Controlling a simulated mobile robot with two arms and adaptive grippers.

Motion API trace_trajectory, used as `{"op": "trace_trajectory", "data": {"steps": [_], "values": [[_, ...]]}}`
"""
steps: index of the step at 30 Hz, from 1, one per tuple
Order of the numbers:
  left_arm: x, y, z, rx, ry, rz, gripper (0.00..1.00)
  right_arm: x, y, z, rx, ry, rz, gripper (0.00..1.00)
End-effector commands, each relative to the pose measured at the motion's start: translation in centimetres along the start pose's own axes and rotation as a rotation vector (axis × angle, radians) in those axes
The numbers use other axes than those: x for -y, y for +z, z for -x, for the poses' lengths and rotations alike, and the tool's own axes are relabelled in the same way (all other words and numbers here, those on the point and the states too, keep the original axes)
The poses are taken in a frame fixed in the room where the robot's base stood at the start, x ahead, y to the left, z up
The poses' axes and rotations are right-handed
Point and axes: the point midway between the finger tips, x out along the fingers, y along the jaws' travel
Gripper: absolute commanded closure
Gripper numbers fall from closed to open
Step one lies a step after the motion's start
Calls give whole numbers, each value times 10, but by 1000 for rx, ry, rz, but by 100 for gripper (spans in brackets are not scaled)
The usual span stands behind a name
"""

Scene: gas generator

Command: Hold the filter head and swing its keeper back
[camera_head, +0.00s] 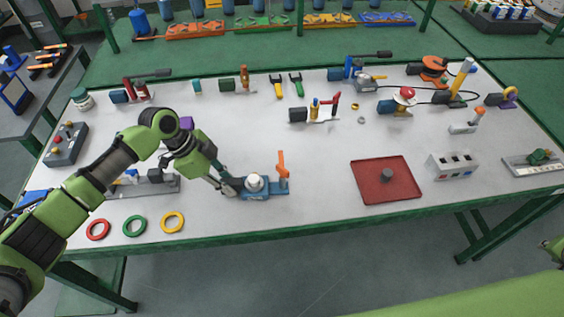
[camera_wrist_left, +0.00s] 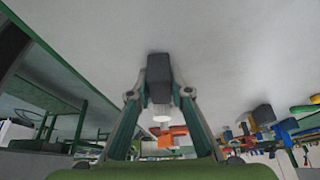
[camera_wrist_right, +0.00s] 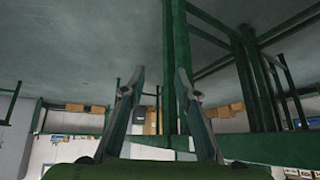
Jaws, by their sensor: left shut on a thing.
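The filter head (camera_head: 255,182) is a white round piece on a blue base, near the table's front edge in the head view. Its orange keeper (camera_head: 283,165) stands upright at the base's right end. My left gripper (camera_head: 231,187) reaches in from the left at the base's left end. In the left wrist view its fingers are shut on a dark grey block (camera_wrist_left: 158,75), with the white piece (camera_wrist_left: 161,117) and the orange keeper (camera_wrist_left: 171,136) beyond it. My right gripper (camera_wrist_right: 158,93) is open and empty in the right wrist view, away from the filter head.
Red (camera_head: 98,229), green (camera_head: 134,226) and yellow (camera_head: 172,222) rings lie at the front left. A red tray (camera_head: 368,193) with a grey knob lies to the right, beside a grey box with sockets (camera_head: 454,166). Bare table separates the filter head from the red tray.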

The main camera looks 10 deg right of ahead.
Motion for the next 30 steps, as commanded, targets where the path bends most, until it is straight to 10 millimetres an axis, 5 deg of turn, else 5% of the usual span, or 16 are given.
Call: {"op": "trace_trajectory", "data": {"steps": [3, 15, 24, 30], "values": [[0, 0, 0, 1, 1, 0, 100, 23, -56, 16, -74, -48, -51, 71], [0, 0, 0, 0, 1, 0, 100, 138, -202, 88, -337, -213, -60, 71], [0, 0, 0, 0, 1, 0, 100, 230, -288, 170, -538, -345, -33, 71], [0, 0, 0, 0, 1, 0, 100, 302, -319, 231, -628, -455, -5, 71]]}}
